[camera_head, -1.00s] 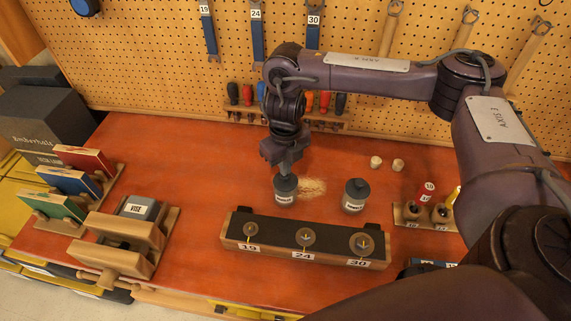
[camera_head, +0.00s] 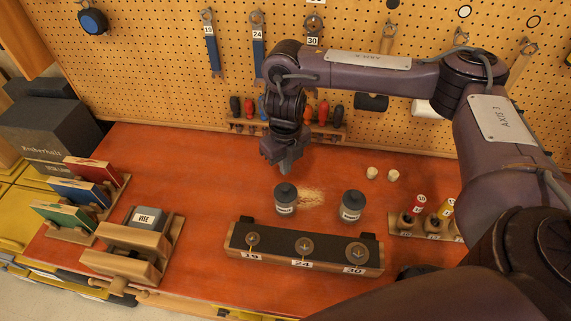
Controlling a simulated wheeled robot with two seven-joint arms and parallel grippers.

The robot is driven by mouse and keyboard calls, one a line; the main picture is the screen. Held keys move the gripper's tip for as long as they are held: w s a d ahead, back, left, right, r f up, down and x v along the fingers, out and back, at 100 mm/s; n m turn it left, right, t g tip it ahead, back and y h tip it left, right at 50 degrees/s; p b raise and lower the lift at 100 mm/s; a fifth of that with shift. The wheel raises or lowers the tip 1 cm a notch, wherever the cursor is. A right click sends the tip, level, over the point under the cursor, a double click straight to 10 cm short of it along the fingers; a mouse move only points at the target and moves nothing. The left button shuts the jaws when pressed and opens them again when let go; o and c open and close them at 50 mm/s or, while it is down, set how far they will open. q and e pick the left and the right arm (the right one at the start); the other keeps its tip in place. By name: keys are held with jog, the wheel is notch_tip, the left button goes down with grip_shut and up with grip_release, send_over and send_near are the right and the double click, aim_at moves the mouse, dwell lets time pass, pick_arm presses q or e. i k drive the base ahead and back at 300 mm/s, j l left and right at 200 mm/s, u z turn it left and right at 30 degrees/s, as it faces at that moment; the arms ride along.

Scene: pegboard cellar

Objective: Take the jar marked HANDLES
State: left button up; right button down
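Two dark grey jars with pale labels stand upright on the red-orange bench. One is the left jar (camera_head: 286,202), the other the right jar (camera_head: 351,207). Their label words are too small to read surely, so I cannot tell which is marked HANDLES. My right gripper (camera_head: 287,170) hangs pointing down just above and behind the left jar in the picture, apart from its lid. No jar is in it. Its fingers are dark and small, so I cannot tell whether they are open or shut. My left gripper is not in view.
A black-topped wooden block (camera_head: 303,263) marked 19, 24, 30 stands in front of the jars. A wooden vise (camera_head: 140,252) and book rack are left. Pale shavings (camera_head: 311,197) lie between the jars. Screwdrivers and a pegboard (camera_head: 160,70) are behind.

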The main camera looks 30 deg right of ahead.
aim_at(283, 209)
jog(key=k, duration=1.5)
